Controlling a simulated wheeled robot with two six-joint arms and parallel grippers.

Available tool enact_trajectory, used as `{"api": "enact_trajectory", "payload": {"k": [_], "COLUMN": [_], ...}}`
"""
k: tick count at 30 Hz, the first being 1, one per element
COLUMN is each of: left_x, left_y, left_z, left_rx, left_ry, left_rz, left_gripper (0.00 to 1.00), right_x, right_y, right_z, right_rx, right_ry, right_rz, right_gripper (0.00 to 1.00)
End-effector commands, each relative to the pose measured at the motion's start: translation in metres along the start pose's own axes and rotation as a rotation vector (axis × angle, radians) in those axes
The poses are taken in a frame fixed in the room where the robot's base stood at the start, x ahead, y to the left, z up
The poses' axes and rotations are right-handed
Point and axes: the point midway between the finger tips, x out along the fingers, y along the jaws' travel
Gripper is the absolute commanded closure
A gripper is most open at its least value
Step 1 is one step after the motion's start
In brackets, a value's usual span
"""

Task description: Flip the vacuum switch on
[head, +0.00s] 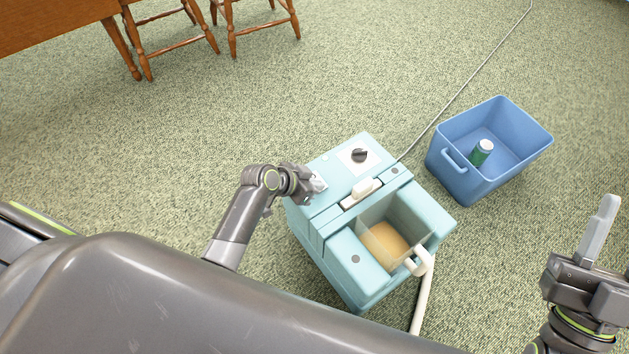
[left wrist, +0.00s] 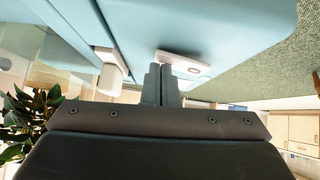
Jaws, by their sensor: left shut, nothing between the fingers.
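The light blue vacuum (head: 345,250) stands on the carpet, with a black dial (head: 359,156) on a white plate on its top. A small white switch plate (head: 319,182) sits near the top's left edge, partly hidden by my left gripper (head: 312,184). In the left wrist view the left gripper's fingers (left wrist: 161,84) are shut and empty, with tips close to the white switch plate (left wrist: 184,63). I cannot tell whether they touch it or which way the switch is set. My right gripper (head: 602,232) is at the right edge, away from the vacuum; its finger gap is not clear.
A blue bin (head: 462,180) with a green can (head: 481,153) inside stands right of the vacuum. A grey cord (head: 464,89) runs from the vacuum to the back, and a white hose (head: 422,292) hangs at its front. Wooden chairs (head: 175,45) and a table (head: 50,22) are back left. Carpet between is clear.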

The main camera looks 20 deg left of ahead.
Motion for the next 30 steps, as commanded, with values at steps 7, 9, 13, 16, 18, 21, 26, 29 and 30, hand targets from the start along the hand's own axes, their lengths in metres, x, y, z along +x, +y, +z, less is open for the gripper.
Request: {"api": "enact_trajectory", "payload": {"k": [7,9,13,16,18,21,26,29,30], "left_x": [-0.001,-0.002,-0.004,-0.006,-0.006,-0.006,-0.006,-0.006,-0.006], "left_y": [-0.002,-0.003,-0.008,-0.012,-0.014,-0.015,-0.015,-0.015,-0.015], "left_z": [-0.001,-0.002,-0.004,-0.006,-0.007,-0.007,-0.007,-0.007,-0.007], "left_rx": [0.001,0.001,0.002,0.002,0.001,0.001,0.001,0.001,0.001], "left_ry": [0.000,0.000,0.000,0.001,0.001,0.001,0.001,0.001,0.001], "left_rz": [0.000,0.000,-0.001,-0.001,0.000,0.000,0.000,0.000,0.000], "left_gripper": [1.00,1.00,1.00,1.00,1.00,1.00,1.00,1.00,1.00], "right_x": [0.001,0.001,0.003,0.004,0.005,0.005,0.004,0.004,0.004], "right_y": [0.000,0.000,0.001,0.001,0.001,0.001,0.001,0.001,0.001], "right_z": [-0.001,-0.002,-0.004,-0.005,-0.006,-0.006,-0.006,-0.005,-0.004], "right_rx": [0.000,0.000,0.000,0.000,0.000,0.000,0.000,0.001,0.002], "right_ry": [0.006,0.007,0.007,0.007,0.007,0.007,0.007,0.003,-0.004], "right_rz": [0.000,0.000,0.000,0.000,0.000,0.000,0.000,0.000,0.001], "right_gripper": [0.64,0.64,0.64,0.64,0.64,0.64,0.64,0.64,0.64]}}
